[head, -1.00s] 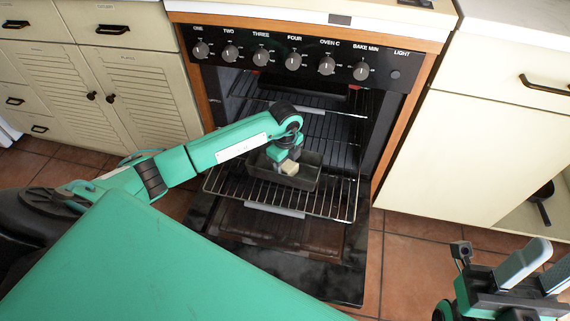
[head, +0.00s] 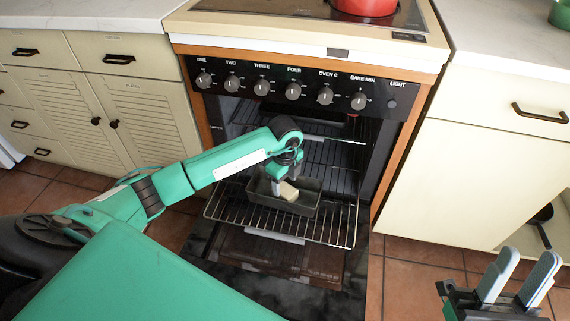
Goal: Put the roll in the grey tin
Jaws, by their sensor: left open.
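The roll (head: 289,192) is a small pale block in the head view. It lies inside the grey tin (head: 303,208), a dark rectangular pan on the pulled-out oven rack. My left gripper (head: 284,186) points down into the tin, right by the roll. It is open; whether its fingers touch the roll is unclear. My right gripper (head: 518,283) is at the lower right, with its two grey fingers apart and nothing between them.
The oven door (head: 205,258) is folded down below the wire rack (head: 235,208). A red pot (head: 365,6) stands on the stove top. Cream cabinets flank the oven. A dark pan (head: 543,213) sits in an open cabinet at right.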

